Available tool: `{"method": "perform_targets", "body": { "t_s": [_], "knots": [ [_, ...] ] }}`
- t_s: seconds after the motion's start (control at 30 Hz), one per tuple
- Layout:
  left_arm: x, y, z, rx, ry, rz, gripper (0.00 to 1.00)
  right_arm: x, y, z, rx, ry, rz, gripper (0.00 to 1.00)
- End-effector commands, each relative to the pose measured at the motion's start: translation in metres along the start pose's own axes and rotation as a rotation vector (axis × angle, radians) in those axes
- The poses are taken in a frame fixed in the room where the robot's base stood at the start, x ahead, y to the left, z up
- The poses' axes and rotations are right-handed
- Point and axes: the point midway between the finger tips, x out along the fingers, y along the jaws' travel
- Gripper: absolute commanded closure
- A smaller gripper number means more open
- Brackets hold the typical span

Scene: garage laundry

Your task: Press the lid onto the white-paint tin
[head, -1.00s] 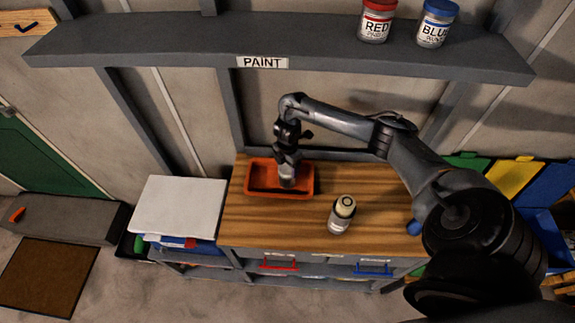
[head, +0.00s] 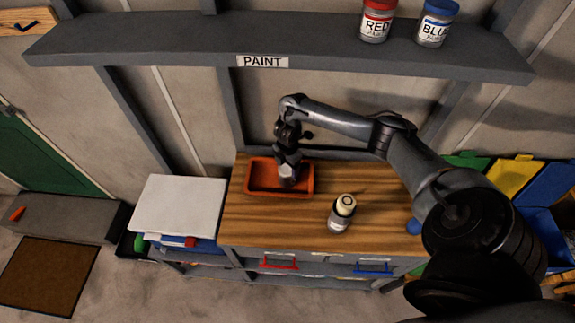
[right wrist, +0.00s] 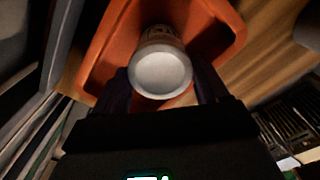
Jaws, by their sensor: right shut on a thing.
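A tin with a round white top (right wrist: 162,74) shows in the right wrist view, with part of a label on its side. My right gripper (head: 289,181) points down into the orange tray (head: 270,194) on the bench. Its fingers lie on both sides of the tin and are shut on it. In the head view the gripper mostly hides this tin. The white top sits at the tin's near end; I cannot tell whether it is pressed fully down. The tray also surrounds the tin in the right wrist view (right wrist: 108,48). My left gripper is not in view.
A grey container with a cream top (head: 341,214) stands on the wooden bench (head: 395,220), right of the tray. Red (head: 375,20) and blue (head: 437,23) paint tins stand on the shelf above. A white board (head: 180,208) lies left of the bench.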

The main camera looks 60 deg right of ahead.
Motion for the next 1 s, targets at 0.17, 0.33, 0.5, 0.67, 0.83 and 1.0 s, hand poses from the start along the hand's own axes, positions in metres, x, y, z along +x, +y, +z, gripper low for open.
{"method": "perform_targets", "body": {
  "t_s": [0.17, 0.33, 0.5, 0.67, 0.83, 1.0],
  "knots": [
    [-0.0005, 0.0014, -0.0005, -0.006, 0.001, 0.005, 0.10, 0.0015, -0.0003, 0.0000, 0.000, 0.000, -0.001, 0.54],
    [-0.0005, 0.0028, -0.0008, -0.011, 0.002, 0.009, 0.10, 0.0015, -0.0002, 0.0000, 0.000, 0.000, 0.000, 0.54],
    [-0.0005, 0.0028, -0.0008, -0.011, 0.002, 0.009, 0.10, 0.0015, -0.0002, 0.0001, 0.000, 0.000, 0.000, 0.14],
    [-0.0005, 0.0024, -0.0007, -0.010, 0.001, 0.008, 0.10, 0.0015, -0.0002, 0.0001, 0.000, 0.000, 0.000, 0.00],
    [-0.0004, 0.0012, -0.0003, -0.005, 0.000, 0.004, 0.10, 0.0015, -0.0002, 0.0001, 0.000, 0.000, 0.000, 0.00],
    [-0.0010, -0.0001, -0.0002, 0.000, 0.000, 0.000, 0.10, 0.0007, -0.0001, 0.0001, 0.000, 0.000, 0.000, 0.00]
  ]
}}
